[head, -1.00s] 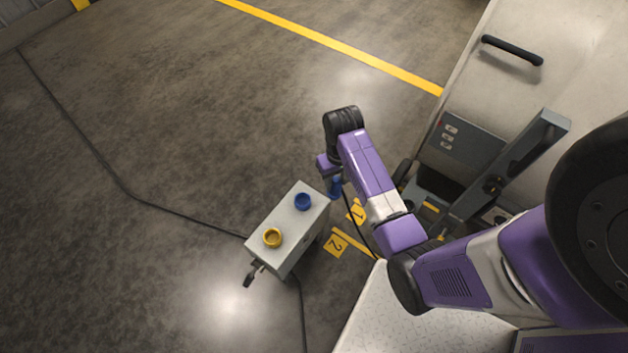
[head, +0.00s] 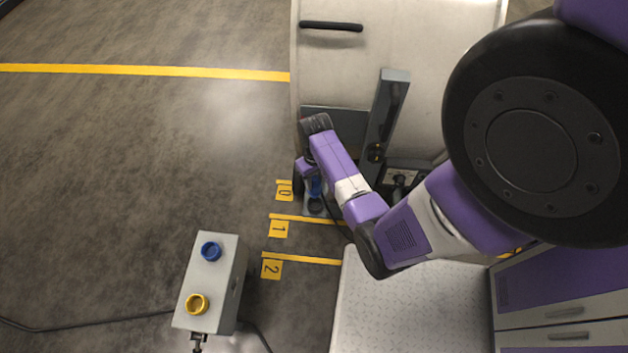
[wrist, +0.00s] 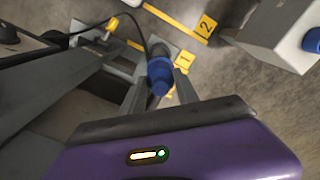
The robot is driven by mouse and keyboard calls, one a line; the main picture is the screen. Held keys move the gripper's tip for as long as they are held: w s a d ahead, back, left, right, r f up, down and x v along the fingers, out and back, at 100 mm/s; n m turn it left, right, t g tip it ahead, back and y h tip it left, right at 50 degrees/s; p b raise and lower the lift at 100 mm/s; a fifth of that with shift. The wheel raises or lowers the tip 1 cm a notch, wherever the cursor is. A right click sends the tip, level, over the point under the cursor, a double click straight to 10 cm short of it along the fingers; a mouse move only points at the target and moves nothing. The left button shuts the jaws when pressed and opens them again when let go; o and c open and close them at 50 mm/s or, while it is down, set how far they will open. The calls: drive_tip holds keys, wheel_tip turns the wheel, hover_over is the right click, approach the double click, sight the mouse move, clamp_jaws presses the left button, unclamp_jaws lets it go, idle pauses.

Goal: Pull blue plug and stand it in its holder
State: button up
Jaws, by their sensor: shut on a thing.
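The blue plug (head: 316,186) is held by my gripper beside floor labels 0 and 1, near the grey cabinet. In the wrist view the blue plug (wrist: 160,74) sits between the two fingers of my gripper (wrist: 160,92), which is shut on it. A grey fixture with a dark round opening (head: 316,206) shows close by the plug in the head view; I cannot tell whether they touch. A grey box (head: 232,275) at lower left has a blue ring (head: 210,251) and a yellow ring (head: 196,303) on top, both apart from my gripper.
A tall grey post (head: 388,110) stands close to the right of my wrist, against the cabinet (head: 420,45). A black cable (wrist: 140,28) runs near the plug. A pale tread-plate surface (head: 415,310) lies at lower right. The floor at left is open.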

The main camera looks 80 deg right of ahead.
sight(315, 194)
drive_tip(key=shift+f+b, duration=2.75)
drive_tip(key=shift+r, duration=0.15)
drive_tip(key=shift+f, duration=0.2)
drive_tip(key=shift+f, duration=0.3)
drive_tip(key=shift+f, duration=0.3)
drive_tip(key=shift+f+b, duration=0.3)
drive_tip(key=shift+f+b, duration=0.8)
drive_tip(key=shift+f, duration=0.45)
drive_tip(key=shift+s+p, duration=0.1)
drive_tip(key=shift+p, duration=0.2)
